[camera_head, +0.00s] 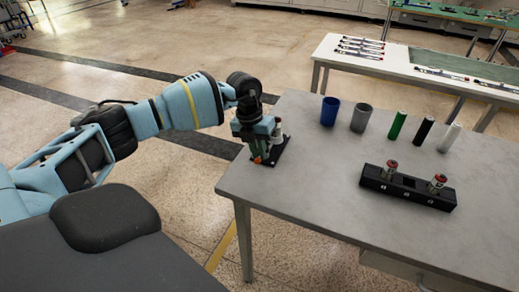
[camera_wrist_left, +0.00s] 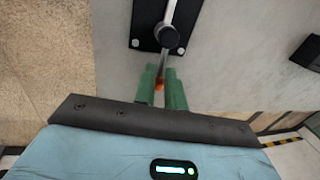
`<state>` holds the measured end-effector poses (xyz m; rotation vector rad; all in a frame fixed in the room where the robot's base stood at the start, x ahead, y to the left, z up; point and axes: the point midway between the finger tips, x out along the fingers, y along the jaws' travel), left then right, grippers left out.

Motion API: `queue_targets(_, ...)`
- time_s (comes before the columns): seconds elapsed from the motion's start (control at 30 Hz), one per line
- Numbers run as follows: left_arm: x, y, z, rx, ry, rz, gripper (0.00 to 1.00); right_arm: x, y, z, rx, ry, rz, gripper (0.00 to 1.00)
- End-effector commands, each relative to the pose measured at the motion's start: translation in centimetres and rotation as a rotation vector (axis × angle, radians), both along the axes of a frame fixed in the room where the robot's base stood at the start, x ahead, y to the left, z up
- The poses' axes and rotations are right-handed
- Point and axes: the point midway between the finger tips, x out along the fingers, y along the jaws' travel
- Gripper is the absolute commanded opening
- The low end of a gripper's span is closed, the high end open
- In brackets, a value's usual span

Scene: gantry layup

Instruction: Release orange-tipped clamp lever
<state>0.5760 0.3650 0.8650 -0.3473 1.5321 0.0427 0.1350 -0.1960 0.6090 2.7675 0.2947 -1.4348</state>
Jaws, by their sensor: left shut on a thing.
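The clamp stands on a black base plate (camera_wrist_left: 145,22) near the table's left edge. In the left wrist view its metal lever (camera_wrist_left: 166,60) runs down to an orange tip (camera_wrist_left: 159,84). My left gripper (camera_wrist_left: 164,76), with green fingers, is shut on the lever close to that tip. In the head view the orange tip (camera_head: 257,160) shows just below my left gripper (camera_head: 252,150), which hides much of the clamp. The right gripper is in neither view.
The grey table (camera_head: 310,195) bears a blue cup (camera_head: 329,111), a grey cup (camera_head: 361,118), green, black and white cylinders, and a black numbered block (camera_head: 408,188) with two red-topped pieces. Free table surface lies between the clamp and the block.

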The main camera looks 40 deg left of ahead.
Motion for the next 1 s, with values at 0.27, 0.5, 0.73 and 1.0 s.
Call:
queue_targets(0.27,-0.1,0.0,-0.1,0.0,0.005,-0.013,0.0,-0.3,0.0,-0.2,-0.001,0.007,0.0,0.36)
queue_targets(0.5,-0.1,0.1,-0.1,0.0,0.003,-0.012,0.33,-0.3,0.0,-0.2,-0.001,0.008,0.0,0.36)
queue_targets(0.73,-0.1,0.1,0.0,0.001,0.002,-0.012,0.33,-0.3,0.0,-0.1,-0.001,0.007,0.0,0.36)
queue_targets(1.0,-0.1,0.5,2.6,0.0,-0.002,-0.011,0.33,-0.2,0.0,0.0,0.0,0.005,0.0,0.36)
